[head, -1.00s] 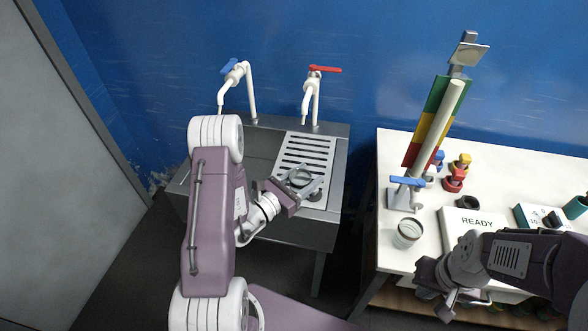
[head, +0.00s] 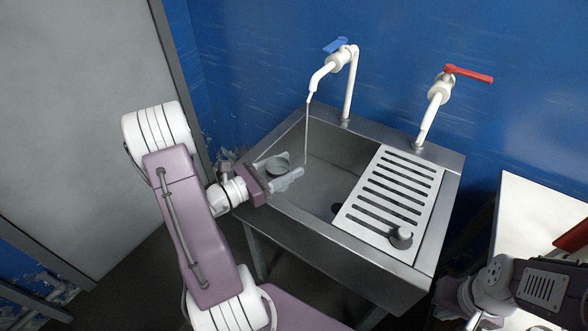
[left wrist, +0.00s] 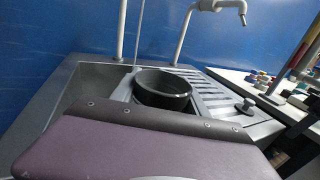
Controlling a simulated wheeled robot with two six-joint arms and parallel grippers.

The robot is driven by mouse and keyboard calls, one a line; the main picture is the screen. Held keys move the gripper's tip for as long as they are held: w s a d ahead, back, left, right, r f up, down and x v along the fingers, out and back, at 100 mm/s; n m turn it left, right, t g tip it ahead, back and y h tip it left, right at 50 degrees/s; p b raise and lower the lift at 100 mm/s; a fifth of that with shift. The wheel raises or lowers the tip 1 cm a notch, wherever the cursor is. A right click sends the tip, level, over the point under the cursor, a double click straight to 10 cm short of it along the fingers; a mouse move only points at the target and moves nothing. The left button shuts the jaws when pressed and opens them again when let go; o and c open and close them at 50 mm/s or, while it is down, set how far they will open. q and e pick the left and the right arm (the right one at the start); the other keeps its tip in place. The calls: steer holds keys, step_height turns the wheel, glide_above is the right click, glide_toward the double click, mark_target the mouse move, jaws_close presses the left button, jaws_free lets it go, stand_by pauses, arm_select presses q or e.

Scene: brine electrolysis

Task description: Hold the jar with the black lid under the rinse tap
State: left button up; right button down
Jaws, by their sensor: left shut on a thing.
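A small round jar (head: 278,162) with a dark rim is between the fingers of my left gripper (head: 284,178), which is shut on it over the left part of the sink basin. In the left wrist view the jar (left wrist: 163,88) shows as a dark, pot-like round shape; I cannot make out a separate lid. The blue-handled tap (head: 335,62) has a thin stream falling from its spout. The stream drops just right of the jar in the head view, apparently apart from it. My right gripper (head: 478,318) is at the bottom right, partly cut off.
The steel sink (head: 300,222) has a slotted drainboard (head: 392,192) on its right with a small grey knob-like piece (head: 401,238). A red-handled tap (head: 440,92) stands behind the board. A white table (head: 535,215) is at the right. The basin's middle is clear.

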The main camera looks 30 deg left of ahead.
arm_select(q)
steer(key=w+d, duration=0.1)
steer(key=w, duration=1.2)
stand_by(6.7)
